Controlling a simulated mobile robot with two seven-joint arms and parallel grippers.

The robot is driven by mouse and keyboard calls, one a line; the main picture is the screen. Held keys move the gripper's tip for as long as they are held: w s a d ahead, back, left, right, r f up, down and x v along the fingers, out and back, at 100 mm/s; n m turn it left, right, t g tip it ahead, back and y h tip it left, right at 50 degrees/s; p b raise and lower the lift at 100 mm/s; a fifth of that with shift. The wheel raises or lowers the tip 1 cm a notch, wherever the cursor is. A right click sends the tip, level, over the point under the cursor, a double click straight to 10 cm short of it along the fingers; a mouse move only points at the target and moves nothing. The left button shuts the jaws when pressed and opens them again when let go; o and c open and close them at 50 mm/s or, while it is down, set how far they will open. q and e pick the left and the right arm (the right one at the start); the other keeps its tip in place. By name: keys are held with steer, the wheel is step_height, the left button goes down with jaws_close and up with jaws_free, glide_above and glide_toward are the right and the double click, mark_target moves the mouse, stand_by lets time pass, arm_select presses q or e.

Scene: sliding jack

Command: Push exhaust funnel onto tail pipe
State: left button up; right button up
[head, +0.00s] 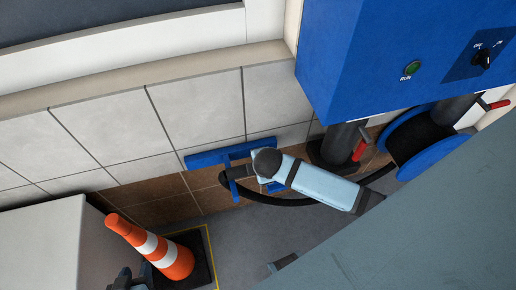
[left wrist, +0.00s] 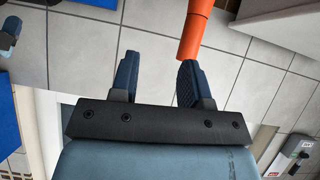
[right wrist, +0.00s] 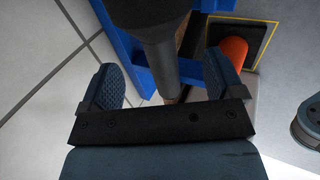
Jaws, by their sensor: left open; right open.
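The exhaust funnel, a dark grey tapered tube (right wrist: 158,45), rises between the spread fingers of my right gripper (right wrist: 165,85) in the right wrist view, and the gripper is open around it. In the head view its round black end (head: 267,160) shows beside a blue wall bracket (head: 215,155). A light blue body that looks like my right wrist covers part of it. My left gripper (head: 130,280) is only partly in the head view, beside a cone; its fingers (left wrist: 155,80) are open and empty in the left wrist view. I cannot make out the tail pipe.
An orange and white cone (head: 170,258) stands on a black base at lower left, next to a white block (head: 45,245). A blue cabinet (head: 350,60) overhangs at upper right. A black hose (head: 300,201) runs toward a blue reel (head: 445,158). A tiled wall closes the back.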

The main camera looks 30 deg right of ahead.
steer(key=b+x, duration=0.1)
steer(key=x, duration=0.5)
steer(key=shift+w+a, duration=0.1)
steer(key=shift+r, duration=0.1)
steer(key=c, duration=1.6)
